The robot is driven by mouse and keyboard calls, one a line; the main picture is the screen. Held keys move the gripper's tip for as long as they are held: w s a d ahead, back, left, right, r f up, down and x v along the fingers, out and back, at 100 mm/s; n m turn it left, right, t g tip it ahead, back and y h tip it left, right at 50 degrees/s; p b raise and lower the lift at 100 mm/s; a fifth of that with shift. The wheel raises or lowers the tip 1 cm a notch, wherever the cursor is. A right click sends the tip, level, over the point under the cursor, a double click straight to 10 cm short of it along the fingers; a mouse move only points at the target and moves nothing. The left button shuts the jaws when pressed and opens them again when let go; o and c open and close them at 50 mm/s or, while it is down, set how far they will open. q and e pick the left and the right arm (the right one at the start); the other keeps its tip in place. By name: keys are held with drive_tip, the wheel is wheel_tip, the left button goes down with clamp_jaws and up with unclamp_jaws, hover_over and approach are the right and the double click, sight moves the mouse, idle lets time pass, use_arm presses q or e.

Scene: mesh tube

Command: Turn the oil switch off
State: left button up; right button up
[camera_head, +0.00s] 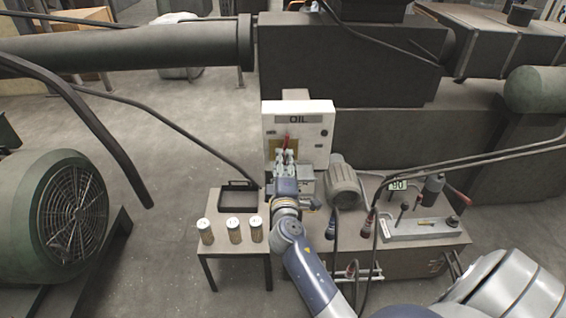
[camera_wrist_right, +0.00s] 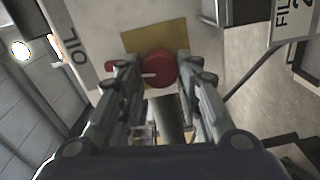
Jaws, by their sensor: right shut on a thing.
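The oil switch is a round red knob (camera_wrist_right: 159,69) with a pale mark, set on a yellow plate (camera_wrist_right: 150,39) on the white panel labelled OIL (camera_head: 298,119). In the head view only a bit of its red (camera_head: 287,138) shows above my gripper. My right gripper (camera_head: 286,156) reaches up to the panel front from below. In the right wrist view its two fingers (camera_wrist_right: 157,72) stand on either side of the red knob, shut on it. My left gripper is in neither view.
A grey motor (camera_head: 344,183) stands close to the right of my arm. Cables and a lever plate (camera_head: 425,226) lie further right. A large green fan motor (camera_head: 66,218) is at left.

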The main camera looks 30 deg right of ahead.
drive_tip(key=shift+r+n, duration=0.1)
drive_tip(key=shift+n, duration=0.8)
drive_tip(key=o, duration=1)
drive_tip(key=shift+d, duration=0.1)
drive_tip(key=shift+o, duration=0.2)
drive_tip(key=shift+w, duration=0.1)
drive_tip(key=v, duration=1.2)
